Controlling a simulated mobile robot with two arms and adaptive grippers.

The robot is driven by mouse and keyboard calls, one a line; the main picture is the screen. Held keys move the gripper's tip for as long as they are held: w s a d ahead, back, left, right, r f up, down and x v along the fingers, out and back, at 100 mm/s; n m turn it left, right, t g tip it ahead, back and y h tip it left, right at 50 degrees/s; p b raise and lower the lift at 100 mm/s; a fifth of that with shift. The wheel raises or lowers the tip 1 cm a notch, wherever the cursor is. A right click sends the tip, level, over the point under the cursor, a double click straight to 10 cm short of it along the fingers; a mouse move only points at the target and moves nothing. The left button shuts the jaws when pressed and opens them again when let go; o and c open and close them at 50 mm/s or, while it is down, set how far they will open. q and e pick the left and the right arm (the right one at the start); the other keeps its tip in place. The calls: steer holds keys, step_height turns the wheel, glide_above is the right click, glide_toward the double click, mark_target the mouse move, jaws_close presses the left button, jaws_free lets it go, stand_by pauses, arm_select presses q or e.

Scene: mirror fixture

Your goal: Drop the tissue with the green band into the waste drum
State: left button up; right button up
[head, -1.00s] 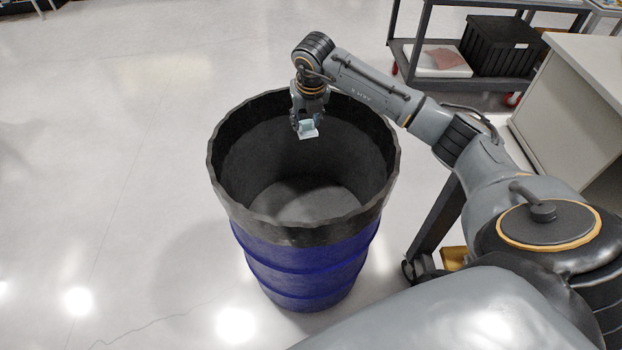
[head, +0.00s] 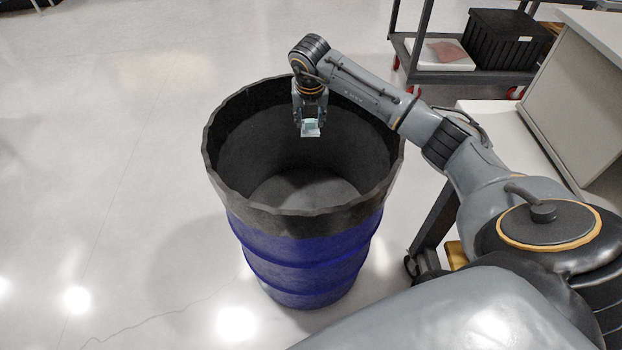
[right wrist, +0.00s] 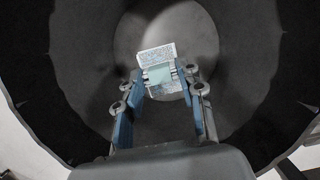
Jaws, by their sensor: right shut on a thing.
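The waste drum (head: 300,262) is blue with a black upper part and stands open on the floor. My right gripper (head: 311,122) is over the drum's mouth, near its far side, pointing down. It is shut on the tissue (head: 311,130), a small pale piece with a greenish band. In the right wrist view the tissue (right wrist: 158,57) shows between the fingertips of the right gripper (right wrist: 162,82), with the green band across its middle. Below it are the drum's dark inner wall (right wrist: 85,75) and grey bottom. My left gripper is not in view.
A grey cart (head: 470,68) with a black crate (head: 505,40) and a white tray stands at the back right. A pale cabinet (head: 575,95) is at the right. The floor left of the drum is clear.

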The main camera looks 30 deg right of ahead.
steer(key=o, duration=1.1)
steer(key=v, duration=1.2)
steer(key=shift+s, duration=0.1)
